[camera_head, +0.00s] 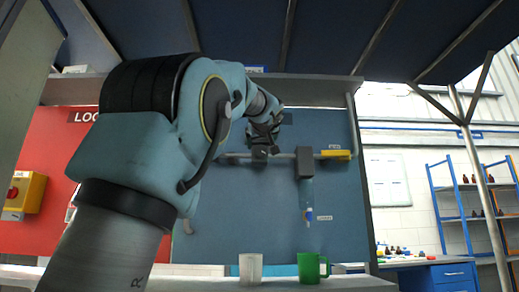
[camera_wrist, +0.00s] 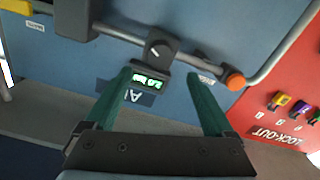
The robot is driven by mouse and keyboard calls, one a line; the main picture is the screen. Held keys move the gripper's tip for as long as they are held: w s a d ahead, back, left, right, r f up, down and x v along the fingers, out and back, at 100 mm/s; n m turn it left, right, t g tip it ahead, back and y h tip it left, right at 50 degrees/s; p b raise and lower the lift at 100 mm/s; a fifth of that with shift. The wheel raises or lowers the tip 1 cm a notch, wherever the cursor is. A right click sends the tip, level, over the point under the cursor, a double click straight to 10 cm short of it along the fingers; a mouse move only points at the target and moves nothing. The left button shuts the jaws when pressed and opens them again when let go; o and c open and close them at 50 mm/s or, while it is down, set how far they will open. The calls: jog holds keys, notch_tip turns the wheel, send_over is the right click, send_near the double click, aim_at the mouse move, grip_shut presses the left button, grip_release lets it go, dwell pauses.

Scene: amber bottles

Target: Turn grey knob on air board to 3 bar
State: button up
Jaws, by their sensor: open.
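The grey knob (camera_wrist: 158,48) is a dark round dial with a pale pointer mark on a dark regulator block, seen upside down in the wrist view. Beside it a small display (camera_wrist: 147,81) shows green digits that I cannot read surely. The block sits on the grey pipe of the blue air board (camera_head: 250,205). My gripper (camera_wrist: 160,76) is open and empty. Its two green fingers point at the board, and the knob shows between and beyond their tips, apparently untouched. In the head view my gripper (camera_head: 264,132) is in front of the board and partly hides the regulator (camera_head: 259,153).
A yellow handle (camera_head: 336,154) and a hanging blue-tipped hose (camera_head: 308,212) are right of the regulator. An orange knob (camera_wrist: 235,80) ends the pipe in the wrist view. A white mug (camera_head: 250,267) and green mug (camera_head: 309,268) stand below. A red lock-out board (camera_head: 45,140) is left.

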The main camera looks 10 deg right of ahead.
aim_at(260, 151)
jog(key=w+p, duration=0.1)
jog(key=w, duration=0.1)
jog(key=w+p, duration=0.2)
jog(key=w+d+p, duration=0.1)
jog(key=w, duration=0.1)
jog(key=shift+w+d+r, duration=0.1)
jog(key=shift+w+r, duration=0.1)
jog(key=shift+w, duration=0.2)
jog(key=shift+w+d+f+p, duration=0.15)
jog(key=shift+w+f+p, duration=0.1)
jog(key=shift+w+p, duration=0.3)
jog(key=c, duration=1.4)
